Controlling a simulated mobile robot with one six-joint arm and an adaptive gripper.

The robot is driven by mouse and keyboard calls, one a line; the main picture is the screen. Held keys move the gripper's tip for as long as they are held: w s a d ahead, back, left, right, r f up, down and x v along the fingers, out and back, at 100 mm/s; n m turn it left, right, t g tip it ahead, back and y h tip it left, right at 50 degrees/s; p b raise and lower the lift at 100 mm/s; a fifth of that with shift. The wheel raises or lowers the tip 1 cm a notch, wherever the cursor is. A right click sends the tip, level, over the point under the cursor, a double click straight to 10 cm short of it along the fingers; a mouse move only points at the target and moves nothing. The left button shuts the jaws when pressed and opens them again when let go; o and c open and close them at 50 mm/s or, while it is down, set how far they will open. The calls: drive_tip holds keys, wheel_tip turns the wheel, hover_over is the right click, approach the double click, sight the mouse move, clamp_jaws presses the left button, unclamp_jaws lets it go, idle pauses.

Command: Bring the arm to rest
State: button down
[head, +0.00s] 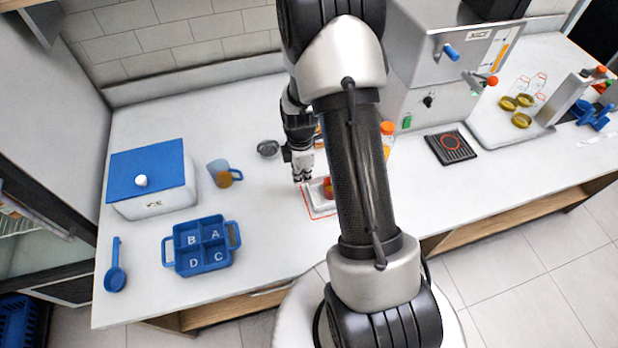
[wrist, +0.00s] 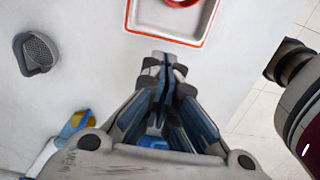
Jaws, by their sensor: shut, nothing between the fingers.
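My gripper (head: 303,176) hangs at the end of my bent arm, fingers pointing down over the counter. The tray's rim (wrist: 165,37) is just beyond the tips, with a red round item (wrist: 183,1) cut off at the top edge. In the head view a red item (head: 328,188) sits at the tray, beside my arm.
A blue mug (head: 221,173), a small dark strainer (head: 268,149) and a blue-lidded white box (head: 150,172) stand left. A blue lettered tray (head: 203,246) and blue ladle (head: 115,278) lie nearer. Right are an orange-capped bottle (head: 387,130), the juicer (head: 425,75) and a black drip tray (head: 451,147).

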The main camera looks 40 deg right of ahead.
drive_tip(key=shift+r, duration=0.5)
drive_tip(key=shift+a, duration=0.1)
drive_tip(key=s+a+r+m+t+b, duration=0.1)
drive_tip(key=s+a+r+m, duration=0.2)
drive_tip(key=r, duration=0.6)
drive_tip(key=s+a+r+m+t+b, duration=0.1)
drive_tip(key=a+r+m, duration=0.25)
drive_tip(key=r, duration=0.65)
drive_tip(key=s+a+r+m+t+b, duration=0.1)
drive_tip(key=s+a+r+m, duration=0.2)
drive_tip(key=s, duration=0.4)
drive_tip(key=s+a+r+m+t+b, duration=0.1)
drive_tip(key=s+a+r+m, duration=0.3)
drive_tip(key=s, duration=0.4)
drive_tip(key=shift+a+r+m+t, duration=0.2)
drive_tip(key=shift+r+m+t, duration=0.1)
drive_tip(key=shift+r+m, duration=0.15)
